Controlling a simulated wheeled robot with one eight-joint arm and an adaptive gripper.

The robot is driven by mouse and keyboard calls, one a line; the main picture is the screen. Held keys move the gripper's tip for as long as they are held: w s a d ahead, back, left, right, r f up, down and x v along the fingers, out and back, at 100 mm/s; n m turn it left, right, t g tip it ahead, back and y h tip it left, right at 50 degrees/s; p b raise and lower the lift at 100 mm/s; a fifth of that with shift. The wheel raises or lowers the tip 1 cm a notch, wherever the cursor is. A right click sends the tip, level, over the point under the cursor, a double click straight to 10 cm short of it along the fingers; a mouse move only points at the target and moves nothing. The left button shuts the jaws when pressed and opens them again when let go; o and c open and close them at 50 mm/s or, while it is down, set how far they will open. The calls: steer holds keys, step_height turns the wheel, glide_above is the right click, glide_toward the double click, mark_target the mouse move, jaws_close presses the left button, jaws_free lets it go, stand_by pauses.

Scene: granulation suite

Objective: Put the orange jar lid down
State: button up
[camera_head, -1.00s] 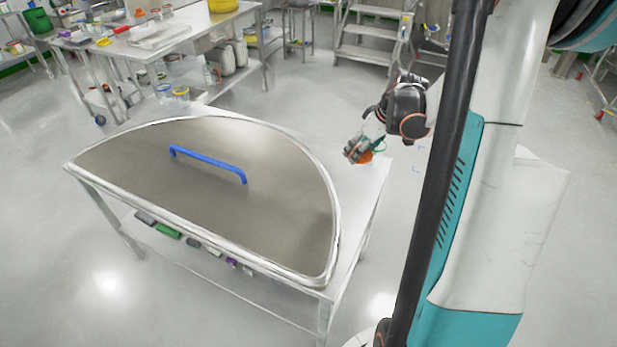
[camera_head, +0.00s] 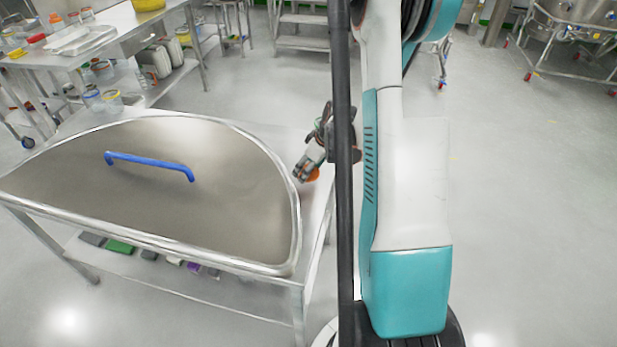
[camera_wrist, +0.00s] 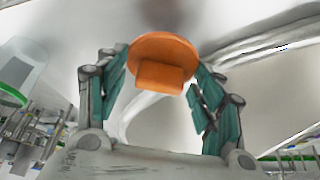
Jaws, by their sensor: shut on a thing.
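The orange jar lid (camera_wrist: 163,60) is between the two teal-padded fingers of my gripper (camera_wrist: 165,85) in the wrist view, with its disc and a raised block showing. Part of my arm is hidden behind a dark vertical post.
A large half-round steel cover (camera_head: 190,215) with a blue handle (camera_head: 150,167) takes up most of the table. A narrow bare strip lies at its right. Jars with blue and yellow rims (camera_head: 112,100) stand behind it. Open floor lies to the right.

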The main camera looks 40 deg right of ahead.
steer(key=shift+f+b, duration=0.55)
steer(key=shift+f, duration=1.3)
steer(key=shift+f, duration=0.1)
steer(key=o, duration=0.9)
steer(key=shift+o, duration=0.2)
